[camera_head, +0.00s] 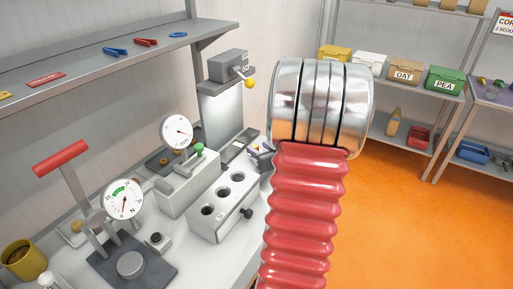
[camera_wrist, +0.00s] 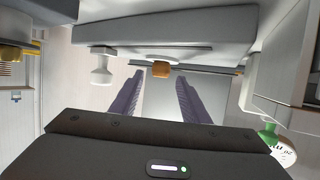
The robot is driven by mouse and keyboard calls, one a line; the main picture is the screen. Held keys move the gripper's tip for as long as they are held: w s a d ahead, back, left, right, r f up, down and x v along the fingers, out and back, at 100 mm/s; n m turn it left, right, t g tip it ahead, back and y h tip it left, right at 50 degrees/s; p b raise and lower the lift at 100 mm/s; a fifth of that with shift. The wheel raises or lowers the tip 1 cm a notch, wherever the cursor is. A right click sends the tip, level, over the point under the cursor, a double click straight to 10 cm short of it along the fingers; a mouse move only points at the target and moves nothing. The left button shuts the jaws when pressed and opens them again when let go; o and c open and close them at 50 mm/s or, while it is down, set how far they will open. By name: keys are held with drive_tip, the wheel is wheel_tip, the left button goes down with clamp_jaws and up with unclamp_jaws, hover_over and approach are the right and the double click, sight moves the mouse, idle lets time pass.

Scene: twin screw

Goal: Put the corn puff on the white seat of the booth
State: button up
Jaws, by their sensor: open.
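In the wrist view, which looks upside down, the small orange-brown corn puff (camera_wrist: 160,70) rests against the round white seat (camera_wrist: 143,53) of the booth. The booth's pale lit panel (camera_wrist: 160,104) stands behind. My gripper (camera_wrist: 160,73) is open, its two dark purple fingers on either side of the puff with gaps visible. In the head view the booth (camera_head: 223,108) is a tall grey stand with a bright panel at the back of the bench. A bit of my purple gripper (camera_head: 262,148) shows beside my arm; the puff and seat cannot be made out there.
A grey block with holes (camera_head: 224,207), a box with a green knob (camera_head: 178,188), dial gauges (camera_head: 177,132) and a red-handled press (camera_head: 62,157) crowd the bench. A shelf (camera_head: 100,62) overhangs it. Labelled bins (camera_head: 405,74) stand on racks behind. The orange floor is clear.

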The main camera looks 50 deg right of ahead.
drive_tip(key=v, duration=0.8)
idle(0.7)
drive_tip(key=w+a+r+g, duration=0.1)
drive_tip(key=w+a+r, duration=0.2)
drive_tip(key=a, duration=0.2)
drive_tip(key=w+a+r+n+g, duration=0.1)
drive_tip(key=w+a+r, duration=0.15)
drive_tip(key=a, duration=0.35)
drive_tip(key=w+a+r+g, duration=0.2)
drive_tip(key=a+r, duration=0.1)
drive_tip(key=a, duration=0.2)
drive_tip(key=s+a+n+g+y, duration=0.1)
drive_tip(key=s+a+y, duration=0.1)
drive_tip(key=a, duration=0.7)
drive_tip(key=s+a+n+g+y, duration=0.1)
drive_tip(key=s+a, duration=0.4)
drive_tip(key=a, duration=0.5)
drive_tip(key=s+a+n+g+y, duration=0.1)
drive_tip(key=s+a+n+y, duration=0.1)
drive_tip(key=a, duration=0.7)
drive_tip(key=shift+s+a+f+y, duration=0.2)
drive_tip(key=shift+s+a+y, duration=0.25)
drive_tip(key=shift+s, duration=0.7)
